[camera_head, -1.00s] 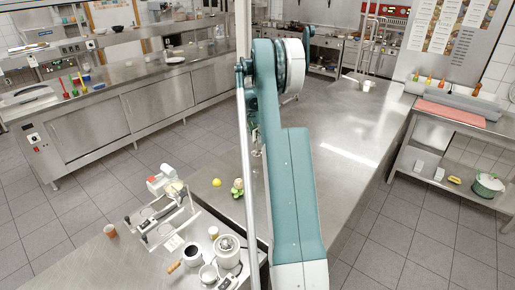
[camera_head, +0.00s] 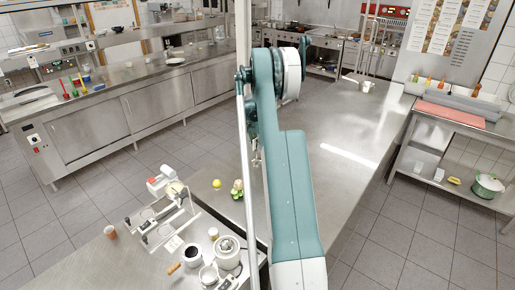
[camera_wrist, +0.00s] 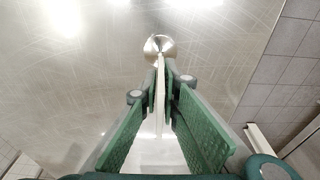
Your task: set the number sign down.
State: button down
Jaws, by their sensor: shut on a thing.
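The number sign (camera_wrist: 160,100) shows edge-on in the wrist view as a thin white upright plate on a round shiny metal base (camera_wrist: 159,46). My gripper (camera_wrist: 161,88) has green fingers closed on the plate from both sides. The base points away from my gripper, toward a brushed steel tabletop (camera_wrist: 85,70). I cannot tell whether the base touches the steel or hangs just above it. The sign's printed face is not visible. In the head view my arm hides my gripper and the sign.
The long steel table (camera_head: 340,130) is mostly clear, with white cups (camera_head: 367,87) at its far end. A yellow ball (camera_head: 216,183) and a small green-and-cream object (camera_head: 237,189) lie near its left edge.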

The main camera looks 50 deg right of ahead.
jog(key=shift+f, duration=0.2)
jog(key=c, duration=2.6)
grip_release()
jog(key=shift+r, duration=0.15)
jog(key=r, duration=0.4)
jog(key=a+r, duration=0.1)
jog(key=r, duration=0.7)
jog(key=shift+a+b, duration=0.35)
jog(key=shift+a, duration=0.05)
